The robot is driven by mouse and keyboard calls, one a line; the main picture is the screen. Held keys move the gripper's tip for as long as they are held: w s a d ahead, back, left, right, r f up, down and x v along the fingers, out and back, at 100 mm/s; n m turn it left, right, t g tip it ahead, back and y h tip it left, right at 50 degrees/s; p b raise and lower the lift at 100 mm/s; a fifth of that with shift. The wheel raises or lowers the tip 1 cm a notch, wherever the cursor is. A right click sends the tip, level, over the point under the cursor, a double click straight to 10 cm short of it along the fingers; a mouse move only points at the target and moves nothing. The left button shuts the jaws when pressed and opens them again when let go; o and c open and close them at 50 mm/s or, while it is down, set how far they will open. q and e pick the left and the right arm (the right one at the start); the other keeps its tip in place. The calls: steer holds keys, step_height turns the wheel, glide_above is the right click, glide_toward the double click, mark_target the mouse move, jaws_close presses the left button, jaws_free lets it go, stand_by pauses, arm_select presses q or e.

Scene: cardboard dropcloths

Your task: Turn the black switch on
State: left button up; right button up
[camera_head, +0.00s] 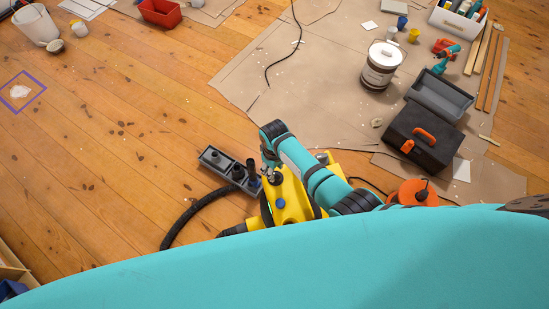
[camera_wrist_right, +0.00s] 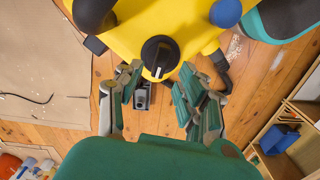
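The black switch (camera_wrist_right: 160,54) is a round knob with a raised grip and a pale mark at its lower end in the right wrist view. It sits on the yellow machine (camera_wrist_right: 150,22), which also shows in the head view (camera_head: 294,205). My right gripper (camera_wrist_right: 160,72) is open, its fingers to either side of the switch's lower end. I see no clear contact. In the head view my right gripper (camera_head: 271,171) is over the machine's far side, and the switch cannot be made out there. My left gripper is not in view.
A black toolbox (camera_head: 424,137), a paint bucket (camera_head: 380,66) and an orange reel (camera_head: 415,192) are to the right. Wooden floor at left is mostly clear.

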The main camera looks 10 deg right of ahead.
step_height(320, 180, up, 8)
steer(key=shift+r, duration=0.25)
stand_by(0.5)
